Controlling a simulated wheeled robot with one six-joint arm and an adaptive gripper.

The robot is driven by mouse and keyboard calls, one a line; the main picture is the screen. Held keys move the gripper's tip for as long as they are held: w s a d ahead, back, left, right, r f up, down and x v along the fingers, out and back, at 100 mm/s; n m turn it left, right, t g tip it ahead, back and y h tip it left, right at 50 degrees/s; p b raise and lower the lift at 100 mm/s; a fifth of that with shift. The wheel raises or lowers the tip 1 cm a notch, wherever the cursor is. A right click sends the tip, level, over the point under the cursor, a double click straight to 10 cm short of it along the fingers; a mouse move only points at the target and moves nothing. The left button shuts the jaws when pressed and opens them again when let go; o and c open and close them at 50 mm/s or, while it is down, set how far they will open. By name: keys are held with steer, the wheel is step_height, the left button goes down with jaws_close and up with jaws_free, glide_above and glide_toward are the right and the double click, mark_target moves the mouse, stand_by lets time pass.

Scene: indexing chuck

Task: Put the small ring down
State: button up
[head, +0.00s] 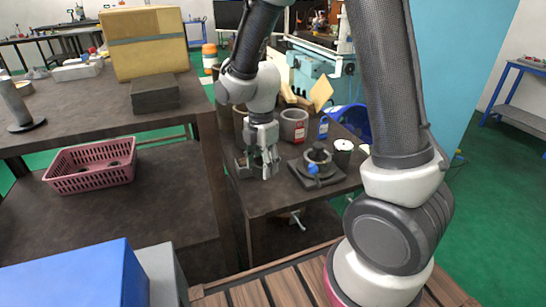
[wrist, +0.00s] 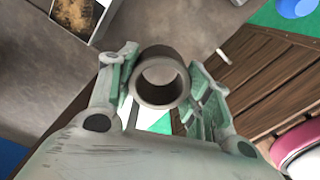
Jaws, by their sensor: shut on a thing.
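The small ring (wrist: 137,84), dark grey-brown with an open bore, is between the two fingertips of my gripper (wrist: 162,76) in the wrist view. Both fingers bear on its sides. In the head view my gripper (head: 270,168) points down over the left part of the small dark table, left of the indexing chuck. The ring cannot be made out there. The chuck (head: 318,158) is a round dark body on a square plate, with a blue knob (head: 313,169) at its front.
A wider grey ring or cup (head: 293,126), a blue bottle (head: 323,127) and a dark cup (head: 343,149) stand behind and beside the chuck. An open box (wrist: 76,14) shows in the wrist view. A pink basket (head: 90,168) is on the left bench's lower shelf.

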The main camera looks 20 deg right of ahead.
mark_target(263, 193)
step_height(263, 193, down, 8)
steer(key=shift+r, duration=0.1)
stand_by(0.4)
steer(key=o, duration=1.4)
steer(key=shift+c, duration=0.2)
step_height(263, 193, up, 12)
steer(key=s+d+r+m+t, duration=0.2)
steer(key=s+d+r+m, duration=0.5)
steer(key=d+r+m, duration=0.4)
steer(key=s+d+r+m+t, duration=0.1)
steer(key=s+d+r+m, duration=0.1)
steer(key=s+m, duration=0.3)
steer(key=s+d+r+m+t, duration=0.1)
steer(key=s+d+r+m, duration=0.1)
steer(key=s+r+m, duration=0.2)
steer(key=s+m, duration=0.2)
steer(key=shift+s+m, duration=0.25)
steer(key=shift+m, duration=0.05)
